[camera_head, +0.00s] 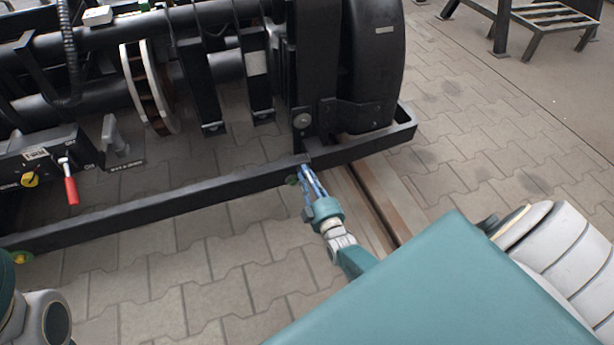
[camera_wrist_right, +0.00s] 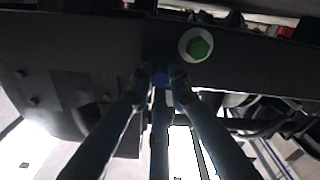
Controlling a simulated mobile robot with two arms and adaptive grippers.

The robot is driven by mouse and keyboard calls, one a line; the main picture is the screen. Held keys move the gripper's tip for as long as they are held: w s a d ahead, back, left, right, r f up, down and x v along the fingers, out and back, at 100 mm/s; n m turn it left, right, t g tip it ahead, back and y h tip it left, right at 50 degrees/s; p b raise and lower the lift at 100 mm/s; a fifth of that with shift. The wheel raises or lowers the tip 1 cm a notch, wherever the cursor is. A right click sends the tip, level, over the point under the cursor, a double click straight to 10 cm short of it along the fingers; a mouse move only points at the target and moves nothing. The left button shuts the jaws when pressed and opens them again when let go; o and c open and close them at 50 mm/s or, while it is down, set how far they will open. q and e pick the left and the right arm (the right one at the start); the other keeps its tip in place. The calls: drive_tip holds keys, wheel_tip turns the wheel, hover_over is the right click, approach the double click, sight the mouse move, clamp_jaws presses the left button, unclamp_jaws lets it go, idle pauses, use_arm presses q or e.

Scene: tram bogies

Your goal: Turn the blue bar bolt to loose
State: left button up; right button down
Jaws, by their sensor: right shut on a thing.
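The blue bar bolt (camera_wrist_right: 160,77) shows in the right wrist view as a small dark blue head on the underside of the black bar, between my fingertips. My right gripper (camera_head: 306,171) reaches up to the outer face of the black bogie frame bar (camera_head: 160,207) in the head view. In the right wrist view its fingers (camera_wrist_right: 160,84) are shut on the blue bolt from both sides. The fingers hide most of the bolt, so its turn cannot be told.
A green bolt (camera_wrist_right: 197,46) on a pale round washer sits close beside the blue one. A lever with a red handle (camera_head: 71,190) and a yellow knob (camera_head: 30,180) are at the left. A rail (camera_head: 370,205) runs along the paved floor. A metal step (camera_head: 550,14) stands far right.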

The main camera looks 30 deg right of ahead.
drive_tip(key=shift+s+a+f, duration=0.1)
drive_tip(key=shift+f, duration=0.2)
drive_tip(key=c, duration=1.6)
unclamp_jaws()
drive_tip(key=shift+r, duration=0.1)
drive_tip(key=shift+v, duration=3.7)
